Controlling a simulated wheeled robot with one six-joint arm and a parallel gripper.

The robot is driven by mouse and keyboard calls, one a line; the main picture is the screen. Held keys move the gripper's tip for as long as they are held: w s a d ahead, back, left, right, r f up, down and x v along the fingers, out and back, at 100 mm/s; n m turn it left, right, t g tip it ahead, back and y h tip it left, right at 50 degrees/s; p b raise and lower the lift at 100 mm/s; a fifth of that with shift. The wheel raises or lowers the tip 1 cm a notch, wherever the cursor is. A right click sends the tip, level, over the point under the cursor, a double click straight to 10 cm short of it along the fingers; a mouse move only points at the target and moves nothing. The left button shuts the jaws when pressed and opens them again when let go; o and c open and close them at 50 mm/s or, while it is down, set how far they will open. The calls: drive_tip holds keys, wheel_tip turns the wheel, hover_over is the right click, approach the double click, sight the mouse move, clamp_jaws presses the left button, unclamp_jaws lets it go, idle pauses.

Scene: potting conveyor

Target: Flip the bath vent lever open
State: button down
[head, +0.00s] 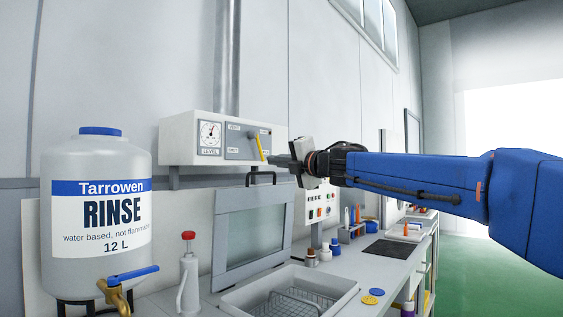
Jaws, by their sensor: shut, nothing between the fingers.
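The vent lever (258,147) is a short yellow handle on a grey plate (236,143) on the front of a white wall box. It slants down and to the right from its pivot. The plate is marked VENT at its upper left; the other small labels are too small to read surely. My gripper (277,161) is shut and empty, reaching in from the right. Its tips appear close to the right of the lever's lower end; I cannot tell whether they touch it.
A round level gauge (209,134) sits left of the plate. Below are a framed glass window (250,238) and a white tray (335,284) with a wire basket. A large rinse jug (98,262) and a red-topped bottle (188,272) stand at the left.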

drive_tip(key=w+a+r, duration=0.1)
drive_tip(key=w+a, duration=0.2)
drive_tip(key=w, duration=0.5)
drive_tip(key=shift+a+r, duration=0.3)
drive_tip(key=shift+r, duration=0.05)
drive_tip(key=shift+w+d+r+n, duration=0.2)
drive_tip(key=shift+w+d+n, duration=0.1)
drive_tip(key=shift+w, duration=0.15)
drive_tip(key=shift+w+d+r+n, duration=0.2)
drive_tip(key=shift+w+n, duration=0.1)
drive_tip(key=shift+w, duration=0.1)
drive_tip(key=shift+f, duration=0.1)
